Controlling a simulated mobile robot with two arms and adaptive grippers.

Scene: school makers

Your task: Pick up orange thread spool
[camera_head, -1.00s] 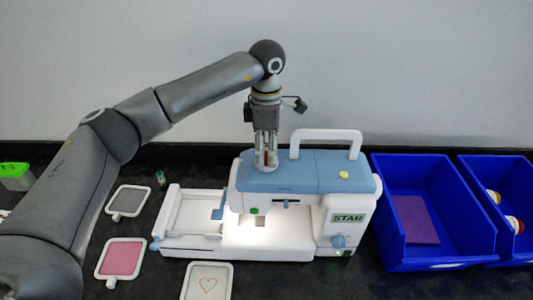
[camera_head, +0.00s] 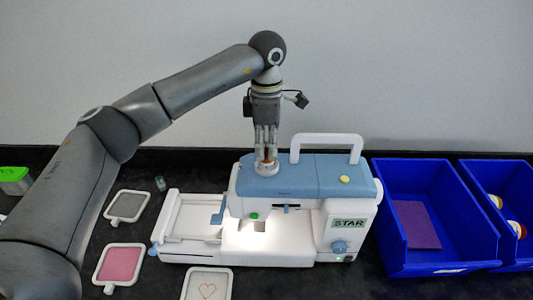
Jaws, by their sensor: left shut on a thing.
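My left gripper (camera_head: 266,157) points straight down over the top left part of the white and blue sewing machine (camera_head: 310,175). It is shut on a small orange-brown thing, apparently the orange thread spool (camera_head: 267,155). The fingers hide most of the spool. A pale round base shows at the fingertips, on the machine's top. I cannot tell whether the spool is resting there or lifted. My right gripper is not in view.
Several hoops, one pink (camera_head: 119,264), lie left of the machine, with a small spool-like item (camera_head: 160,184) behind. Two blue bins (camera_head: 431,267) stand right. The left one holds a purple sheet (camera_head: 415,225); the other holds round items. The machine's handle (camera_head: 327,139) rises beside the gripper.

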